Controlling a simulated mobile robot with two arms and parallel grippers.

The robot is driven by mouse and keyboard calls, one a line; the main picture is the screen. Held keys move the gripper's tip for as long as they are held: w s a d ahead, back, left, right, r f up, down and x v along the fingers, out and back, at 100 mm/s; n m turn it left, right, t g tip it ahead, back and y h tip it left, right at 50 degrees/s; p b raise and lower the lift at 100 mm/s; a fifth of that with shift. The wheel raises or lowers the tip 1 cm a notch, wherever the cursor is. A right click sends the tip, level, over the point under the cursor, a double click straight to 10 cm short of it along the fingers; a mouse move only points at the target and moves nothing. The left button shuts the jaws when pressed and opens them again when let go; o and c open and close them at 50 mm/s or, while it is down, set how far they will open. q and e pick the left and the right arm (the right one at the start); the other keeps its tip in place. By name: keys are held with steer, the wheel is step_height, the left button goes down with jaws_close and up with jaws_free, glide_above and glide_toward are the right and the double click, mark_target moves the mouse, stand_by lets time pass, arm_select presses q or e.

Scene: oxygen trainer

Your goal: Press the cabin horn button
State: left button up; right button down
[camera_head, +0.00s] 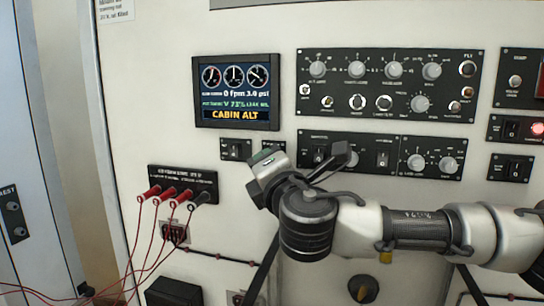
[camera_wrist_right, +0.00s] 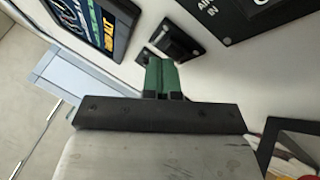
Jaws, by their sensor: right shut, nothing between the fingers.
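My right gripper (camera_head: 264,158) is shut and empty, close to the white wall panel just below the display's lower right corner. Its green fingertips (camera_wrist_right: 162,72) are together in the right wrist view and point towards a small black switch plate (camera_wrist_right: 178,42). Whether they touch it I cannot tell. In the head view, one small black switch plate (camera_head: 236,149) shows left of the gripper, and another is partly covered by it. No cabin horn label is readable, so I cannot tell which control is the horn button. My left gripper is not in view.
The display (camera_head: 237,90) reads CABIN ALT and also shows in the right wrist view (camera_wrist_right: 95,22). Knob panels (camera_head: 390,84) lie to the right. Red plugs with hanging leads (camera_head: 172,193) are at lower left. My right arm covers part of the lower panel.

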steer(key=shift+w+d, duration=0.1)
steer(key=shift+w, duration=0.05)
stand_by(0.3)
steer(key=shift+s+a+b, duration=0.2)
steer(key=shift+s+b, duration=0.15)
steer(key=shift+s, duration=0.35)
steer(key=shift+a, duration=0.1)
steer(key=shift+s+a+b, duration=0.25)
steer(key=shift+s, duration=0.55)
steer(key=shift+s+a+b, duration=0.2)
steer(key=shift+s+a, duration=0.05)
steer(key=shift+s, duration=0.55)
steer(key=shift+s+a+b, duration=0.25)
steer(key=shift+s, duration=0.55)
steer(key=shift+f, duration=0.1)
